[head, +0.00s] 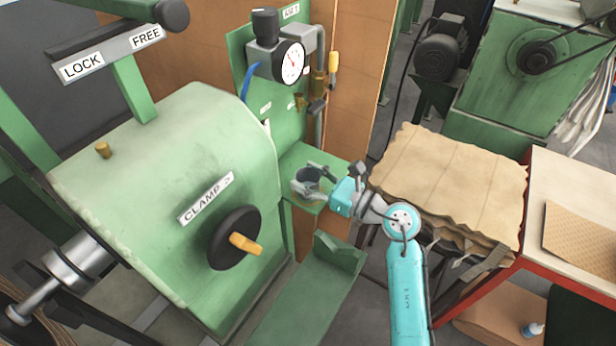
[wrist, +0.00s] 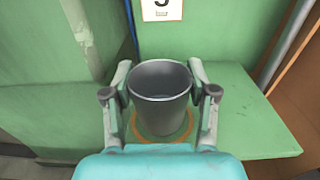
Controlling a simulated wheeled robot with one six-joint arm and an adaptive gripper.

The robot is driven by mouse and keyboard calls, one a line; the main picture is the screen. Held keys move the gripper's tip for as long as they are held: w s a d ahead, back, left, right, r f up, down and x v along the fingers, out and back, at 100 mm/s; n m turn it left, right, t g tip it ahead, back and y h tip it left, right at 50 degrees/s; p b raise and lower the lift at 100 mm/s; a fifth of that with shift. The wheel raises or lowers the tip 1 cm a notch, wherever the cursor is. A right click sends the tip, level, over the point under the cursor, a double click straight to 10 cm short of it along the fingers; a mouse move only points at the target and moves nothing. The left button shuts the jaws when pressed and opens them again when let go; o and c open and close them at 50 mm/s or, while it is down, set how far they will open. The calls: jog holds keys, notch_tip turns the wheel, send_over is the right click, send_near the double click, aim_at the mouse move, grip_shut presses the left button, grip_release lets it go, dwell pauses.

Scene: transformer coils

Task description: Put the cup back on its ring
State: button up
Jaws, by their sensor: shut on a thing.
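A dark grey cup (wrist: 160,88) stands upright between the fingers of my gripper (wrist: 160,95) in the wrist view. My gripper is shut on the cup, one finger on each side of it. An orange ring (wrist: 137,131) marked on the green shelf shows around and below the cup's base. I cannot tell whether the base touches the shelf. In the head view the cup (head: 307,180) and my gripper (head: 312,184) are at the green shelf beside the clamp machine. The fingers hide part of the cup there.
The green shelf (wrist: 245,130) is bare to the right of the cup. A green panel with a label (wrist: 161,9) rises close behind it. The green machine housing (head: 170,190) with its black knob (head: 234,238) stands to the left. A pressure gauge (head: 290,62) is above.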

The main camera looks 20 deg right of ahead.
jog(key=o, duration=1.3)
jog(key=shift+f, duration=0.1)
jog(key=v, duration=1.2)
